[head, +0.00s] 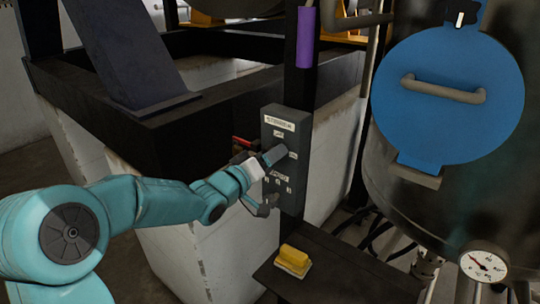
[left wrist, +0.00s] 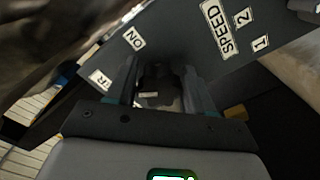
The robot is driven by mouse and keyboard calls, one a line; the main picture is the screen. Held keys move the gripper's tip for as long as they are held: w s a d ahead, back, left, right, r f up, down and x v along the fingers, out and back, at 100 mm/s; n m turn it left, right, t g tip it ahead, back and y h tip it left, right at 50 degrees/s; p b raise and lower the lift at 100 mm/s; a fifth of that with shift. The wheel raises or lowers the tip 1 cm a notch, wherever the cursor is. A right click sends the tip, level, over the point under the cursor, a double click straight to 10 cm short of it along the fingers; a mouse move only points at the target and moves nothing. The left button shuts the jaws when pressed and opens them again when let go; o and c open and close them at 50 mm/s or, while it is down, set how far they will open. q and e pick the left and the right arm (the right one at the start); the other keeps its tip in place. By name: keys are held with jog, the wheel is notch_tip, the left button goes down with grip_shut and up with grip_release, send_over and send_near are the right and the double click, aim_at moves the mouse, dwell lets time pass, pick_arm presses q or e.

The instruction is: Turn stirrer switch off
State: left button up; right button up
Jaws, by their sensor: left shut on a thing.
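The grey control box (head: 306,160) on the dark post carries a STIRRER label (head: 279,123) at its top and a SPEED label lower down. My left gripper (head: 275,155) is at the box's upper face, just below the STIRRER label. In the left wrist view its two fingers (left wrist: 162,90) are shut around the dark stirrer switch (left wrist: 158,76). The ON label (left wrist: 135,38) is beside it. The fingers hide much of the switch, and I cannot tell which way it points. My right gripper is in neither view.
A dark speed knob (head: 262,205) sits lower on the box. A yellow block (head: 293,260) lies on the dark shelf (head: 335,272) below. A tank with a blue round hatch (head: 450,115) and a dial gauge (head: 484,264) stands at right. A low walled frame is behind.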

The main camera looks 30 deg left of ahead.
pick_arm(q)
jog(key=n+p, duration=0.1)
jog(key=n, duration=0.4)
jog(key=shift+d+r+n+p, duration=0.1)
jog(key=shift+n+p, duration=0.2)
jog(key=shift+n, duration=0.4)
jog(key=o, duration=1)
jog(key=shift+c, duration=0.2)
jog(key=shift+s, duration=0.1)
jog(key=shift+s, duration=0.25)
jog(key=s+a+b, duration=0.1)
jog(key=s, duration=1.4)
jog(key=shift+s+b, duration=0.3)
jog(key=shift+b, duration=0.1)
jog(key=shift+a, duration=0.15)
